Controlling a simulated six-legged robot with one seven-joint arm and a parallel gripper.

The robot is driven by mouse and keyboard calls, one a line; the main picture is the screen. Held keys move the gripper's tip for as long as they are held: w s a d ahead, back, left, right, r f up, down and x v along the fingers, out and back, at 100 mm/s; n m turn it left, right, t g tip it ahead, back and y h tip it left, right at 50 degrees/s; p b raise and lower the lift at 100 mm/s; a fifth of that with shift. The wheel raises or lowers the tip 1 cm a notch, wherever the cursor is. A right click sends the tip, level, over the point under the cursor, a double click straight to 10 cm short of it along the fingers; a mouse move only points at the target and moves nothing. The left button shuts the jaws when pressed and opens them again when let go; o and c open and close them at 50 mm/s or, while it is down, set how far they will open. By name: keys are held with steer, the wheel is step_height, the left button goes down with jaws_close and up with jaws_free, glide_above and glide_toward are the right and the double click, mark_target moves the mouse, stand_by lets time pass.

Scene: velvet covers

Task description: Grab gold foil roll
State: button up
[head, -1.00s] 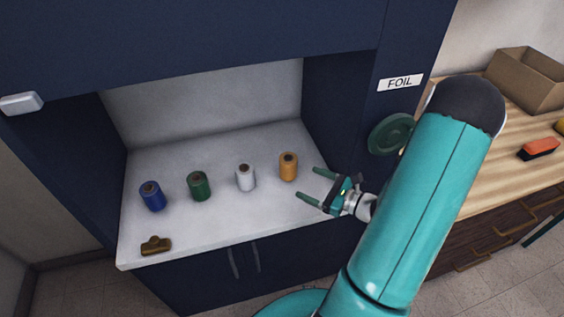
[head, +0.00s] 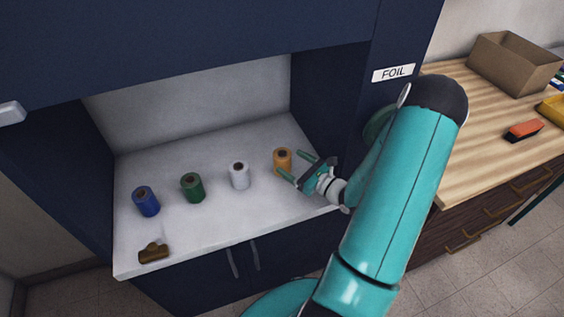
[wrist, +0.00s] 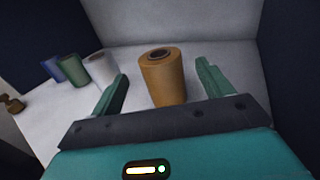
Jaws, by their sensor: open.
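The gold foil roll (head: 282,158) stands upright at the right end of a row of rolls on the white shelf (head: 215,220). In the wrist view the gold roll (wrist: 162,78) shows between my two fingers, with a gap on each side. My gripper (head: 294,166) is open and empty, with its fingers pointing at the roll from the right. In the head view one fingertip lies just in front of the roll's lower edge. I cannot tell whether it touches.
A white roll (head: 239,175), a green roll (head: 193,187) and a blue roll (head: 146,201) stand to the left. A brown clip (head: 153,252) lies near the shelf's front edge. The dark cabinet side wall (head: 330,105), with a FOIL label (head: 392,73), rises close on the right.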

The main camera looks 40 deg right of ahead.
mark_target(282, 153)
steer(key=x, duration=0.5)
steer(key=shift+w+r, duration=0.1)
steer(key=c, duration=1.1)
steer(key=shift+r, duration=0.1)
steer(key=shift+c, duration=0.2)
steer(key=shift+d+r, duration=0.1)
steer(key=shift+r, duration=0.4)
step_height(282, 153, up, 2)
steer(key=s+r, duration=0.9)
steer(key=s, duration=0.5)
steer(key=shift+a+r, duration=0.25)
steer(key=shift+r, duration=0.15)
